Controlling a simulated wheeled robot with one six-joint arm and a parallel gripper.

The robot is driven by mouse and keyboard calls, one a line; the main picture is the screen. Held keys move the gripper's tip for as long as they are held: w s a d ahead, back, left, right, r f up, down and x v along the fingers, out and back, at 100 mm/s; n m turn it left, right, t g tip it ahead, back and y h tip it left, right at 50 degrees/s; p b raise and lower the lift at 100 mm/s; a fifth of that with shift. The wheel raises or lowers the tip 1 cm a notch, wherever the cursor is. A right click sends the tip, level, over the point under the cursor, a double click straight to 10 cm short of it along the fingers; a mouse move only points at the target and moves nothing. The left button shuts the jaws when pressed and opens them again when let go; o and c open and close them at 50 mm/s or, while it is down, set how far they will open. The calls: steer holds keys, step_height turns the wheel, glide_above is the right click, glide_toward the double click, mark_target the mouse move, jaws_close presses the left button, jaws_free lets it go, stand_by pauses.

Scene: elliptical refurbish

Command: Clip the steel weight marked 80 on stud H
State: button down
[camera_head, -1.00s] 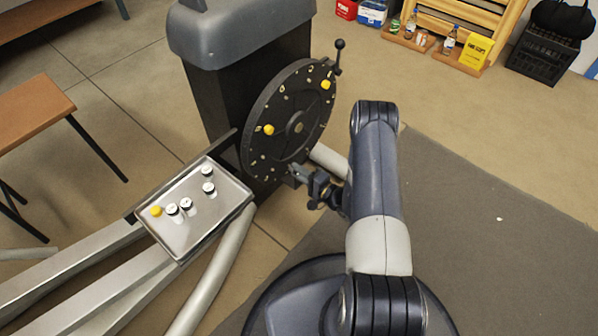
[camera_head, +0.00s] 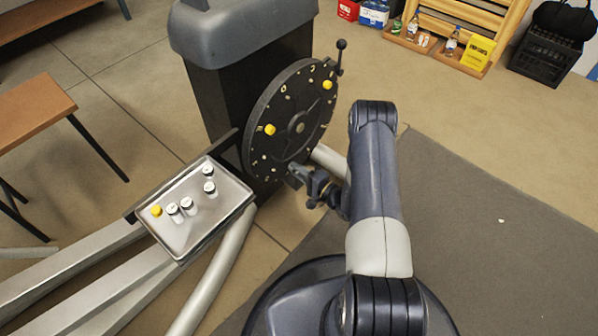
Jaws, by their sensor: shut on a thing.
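The dark flywheel disc (camera_head: 292,122) stands upright on the side of the machine, with small pale-yellow letters around its rim. Two yellow weights sit on it, one at the upper right (camera_head: 327,85) and one at the left (camera_head: 270,130). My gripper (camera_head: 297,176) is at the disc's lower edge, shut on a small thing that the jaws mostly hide. Its marking cannot be read, and I cannot tell whether it touches the disc. Which letter is H is too small to tell.
A metal tray (camera_head: 217,217) left of the disc holds several white-and-dark steel weights (camera_head: 187,205) and one yellow weight (camera_head: 156,210). A lever with a black knob (camera_head: 341,45) stands at the disc's top right. A wooden bench (camera_head: 30,120) is at the left.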

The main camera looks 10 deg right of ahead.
steer(key=shift+w, duration=0.1)
steer(key=c, duration=1.1)
jaws_free()
steer(key=shift+c, duration=0.2)
steer(key=p+v, duration=0.2)
steer(key=v, duration=0.8)
steer(key=shift+s+d+p, duration=0.15)
steer(key=shift+s+p, duration=0.2)
steer(key=shift+p, duration=0.05)
steer(key=b+x, duration=0.3)
steer(key=x, duration=0.7)
steer(key=shift+w+a, duration=0.2)
steer(key=shift+w, duration=0.15)
steer(key=shift+s+d, duration=0.1)
steer(key=shift+s, duration=0.05)
